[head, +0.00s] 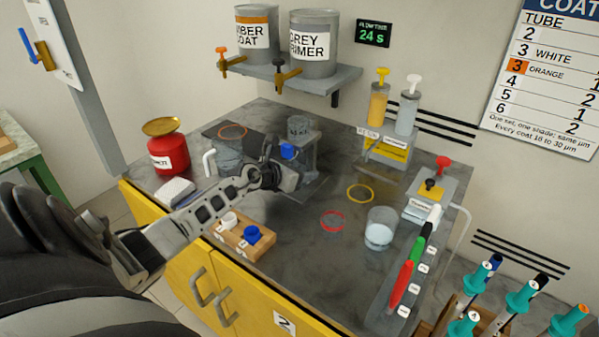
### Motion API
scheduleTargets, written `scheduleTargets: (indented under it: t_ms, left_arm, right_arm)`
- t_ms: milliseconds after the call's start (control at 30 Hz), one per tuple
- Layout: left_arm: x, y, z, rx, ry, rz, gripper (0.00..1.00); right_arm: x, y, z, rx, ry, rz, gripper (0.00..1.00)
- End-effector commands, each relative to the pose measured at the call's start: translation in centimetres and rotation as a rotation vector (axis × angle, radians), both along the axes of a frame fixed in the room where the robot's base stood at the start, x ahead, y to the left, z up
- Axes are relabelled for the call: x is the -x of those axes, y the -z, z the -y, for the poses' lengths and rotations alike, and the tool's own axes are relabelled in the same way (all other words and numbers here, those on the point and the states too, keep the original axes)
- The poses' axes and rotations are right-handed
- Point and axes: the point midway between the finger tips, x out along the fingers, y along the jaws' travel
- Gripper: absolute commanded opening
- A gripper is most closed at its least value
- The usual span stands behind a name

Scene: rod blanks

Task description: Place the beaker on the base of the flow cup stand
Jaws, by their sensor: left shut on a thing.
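A clear beaker (380,230) with pale contents stands on the grey bench top, right of centre. My right gripper is not in view.
A yellow ring (360,194) and a red ring (333,221) mark the clear middle. Coloured markers (402,283) line the right edge.

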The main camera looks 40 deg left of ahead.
Motion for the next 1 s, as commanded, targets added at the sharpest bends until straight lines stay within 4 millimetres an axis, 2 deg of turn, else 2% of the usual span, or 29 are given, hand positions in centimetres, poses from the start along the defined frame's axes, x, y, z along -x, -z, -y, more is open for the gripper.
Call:
scheduleTargets:
  t_ms: [133, 333, 367, 433, 800, 1000]
  left_arm:
    - [0.0, -0.2, -0.1, 0.0, -0.001, 0.004, 0.34]
    - [0.0, 0.3, -0.1, 0.0, -0.001, 0.003, 0.34]
    - [0.0, 0.3, -0.1, 0.0, -0.001, 0.003, 0.6]
    - [0.0, 0.2, -0.1, 0.0, -0.001, 0.003, 0.79]
    - [0.1, -0.4, -0.1, 0.0, -0.001, 0.003, 0.79]
    - [2.9, -1.5, -0.1, -0.003, 0.001, -0.002, 0.79]
  right_arm:
    - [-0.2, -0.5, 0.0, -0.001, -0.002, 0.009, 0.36]
    - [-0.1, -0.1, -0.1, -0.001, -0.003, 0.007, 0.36]
    - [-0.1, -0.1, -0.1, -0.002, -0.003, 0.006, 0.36]
    - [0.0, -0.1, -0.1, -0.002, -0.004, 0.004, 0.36]
    - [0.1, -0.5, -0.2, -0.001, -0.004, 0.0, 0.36]
    - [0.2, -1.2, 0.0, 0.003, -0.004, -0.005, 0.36]
